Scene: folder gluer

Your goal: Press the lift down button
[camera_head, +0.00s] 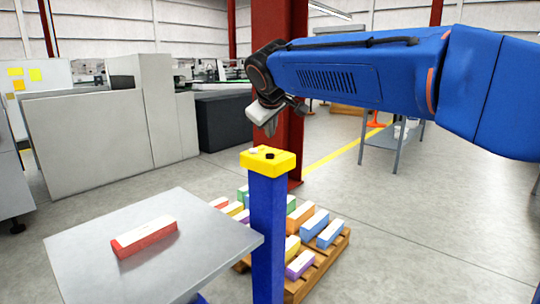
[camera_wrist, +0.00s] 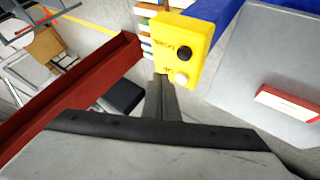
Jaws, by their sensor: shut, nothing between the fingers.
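A yellow control box (camera_head: 283,164) tops a blue post (camera_head: 267,225) and carries a black button (camera_head: 269,156) and a white button (camera_head: 252,150). In the wrist view the yellow box (camera_wrist: 205,35) shows the black button (camera_wrist: 184,53) and the white button (camera_wrist: 181,79), with small upside-down lettering beside them. The lettering by the black one looks like DOWN. My gripper (camera_head: 270,132) is shut and empty, above the box and apart from it. In the wrist view the fingertips of my gripper (camera_wrist: 161,78) appear left of the white button.
A grey lift table (camera_head: 90,230) bears a red-and-white carton (camera_head: 145,236). A wooden pallet (camera_head: 338,246) with several coloured cartons stands behind the post. A red steel column (camera_head: 282,100) rises close behind my gripper. Open floor lies to the right.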

